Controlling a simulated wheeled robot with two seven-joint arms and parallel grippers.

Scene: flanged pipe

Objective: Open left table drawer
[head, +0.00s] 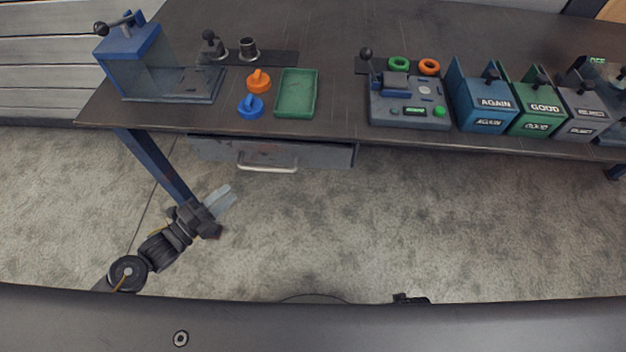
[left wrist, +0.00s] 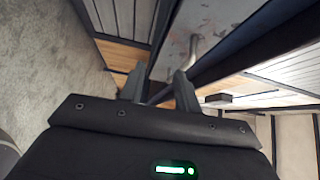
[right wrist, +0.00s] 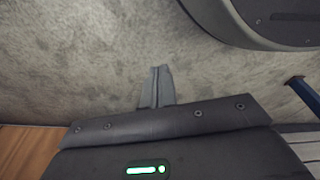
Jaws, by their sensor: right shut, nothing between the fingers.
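The left table drawer (head: 215,152) hangs under the table's front edge, a grey worn front with a pale bar handle (head: 268,168). It looks shut. My left gripper (head: 226,197) is below and to the left of the handle, apart from it, with its fingers spread. The left wrist view shows the two open fingers (left wrist: 160,86) with nothing between them; the handle (left wrist: 192,47) and drawer front (left wrist: 205,20) lie beyond the tips. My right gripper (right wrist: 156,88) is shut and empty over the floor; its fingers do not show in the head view.
The tabletop (head: 340,40) holds a blue machine (head: 130,50), a green tray (head: 296,95), orange (head: 258,80) and blue (head: 250,107) parts, a grey control box (head: 410,105) and labelled bins (head: 485,105). A blue table leg (head: 155,165) stands near my left arm. Floor before the drawer is clear.

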